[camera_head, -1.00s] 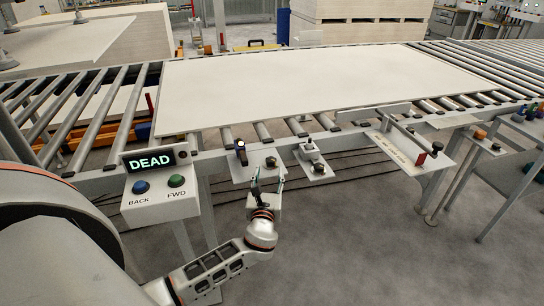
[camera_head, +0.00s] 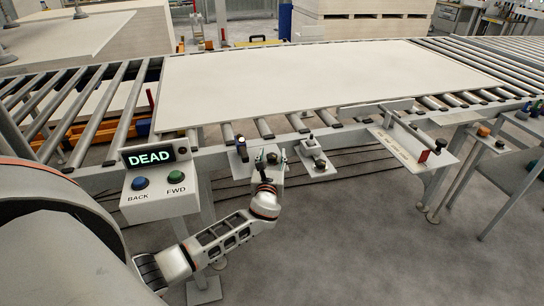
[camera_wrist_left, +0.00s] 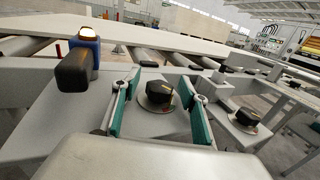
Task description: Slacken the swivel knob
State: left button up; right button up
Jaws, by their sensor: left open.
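A black knob (camera_wrist_left: 160,92) on a round metal base sits on a grey bracket plate in the left wrist view. It also shows small in the head view (camera_head: 271,158). I take it as the swivel knob, though no label is readable. My left gripper (camera_head: 272,157) is open, its green-padded fingers on either side of this knob in the wrist view, with gaps showing on both sides. Whether the fingertips reach down level with the knob, I cannot tell. My right gripper is not in view.
A similar black knob (camera_wrist_left: 246,117) is on the plate to the right. A blue-bodied lever switch (camera_wrist_left: 84,52) stands left of the gripper. The control box (camera_head: 160,185) reads DEAD above its BACK and FWD buttons. A large pale board (camera_head: 320,82) lies on the rollers behind.

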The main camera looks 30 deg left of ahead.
pick_arm(q)
jog(key=shift+c, duration=0.4)
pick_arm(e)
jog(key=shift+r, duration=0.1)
pick_arm(q)
jog(key=c, duration=1)
jog(key=shift+c, duration=0.2)
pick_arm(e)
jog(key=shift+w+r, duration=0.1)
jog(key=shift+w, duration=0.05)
